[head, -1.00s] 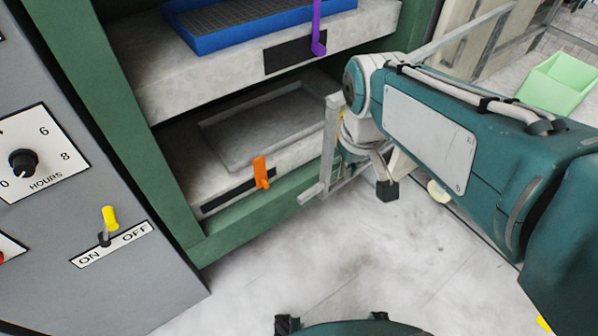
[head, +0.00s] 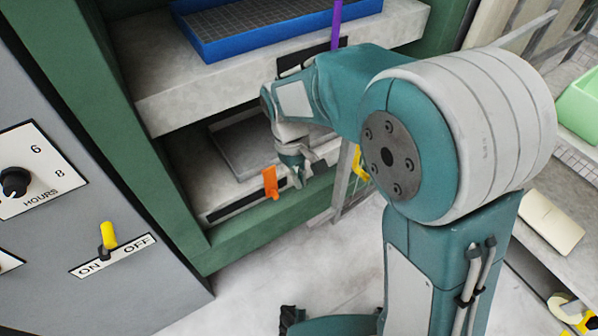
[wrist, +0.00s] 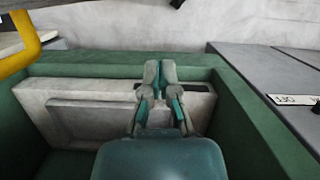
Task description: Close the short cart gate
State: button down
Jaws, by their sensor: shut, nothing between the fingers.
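In the head view, a grey metal frame (head: 343,185), which looks like the short cart gate, stands at the right front corner of the green press; most of it is hidden behind my arm. A yellow bar (head: 358,162) shows beside it, and a yellow bar (wrist: 24,45) also shows at the upper left of the wrist view. My gripper (head: 300,178) is in front of the lower press opening, left of the grey frame and apart from it. In the wrist view my gripper (wrist: 160,72) has its fingers together with nothing between them.
An orange lever (head: 270,182) is close left of my gripper. A blue tray (head: 205,48) sits on the upper platen with a purple lever (head: 336,22). A grey control panel (head: 150,290) stands left. A green bin (head: 582,108) is at right. Floor in front is clear.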

jog(key=s+d+f, duration=0.3)
jog(key=s+f, duration=0.1)
jog(key=f, duration=0.1)
jog(key=shift+f, duration=0.3)
jog(key=shift+s+a, duration=0.15)
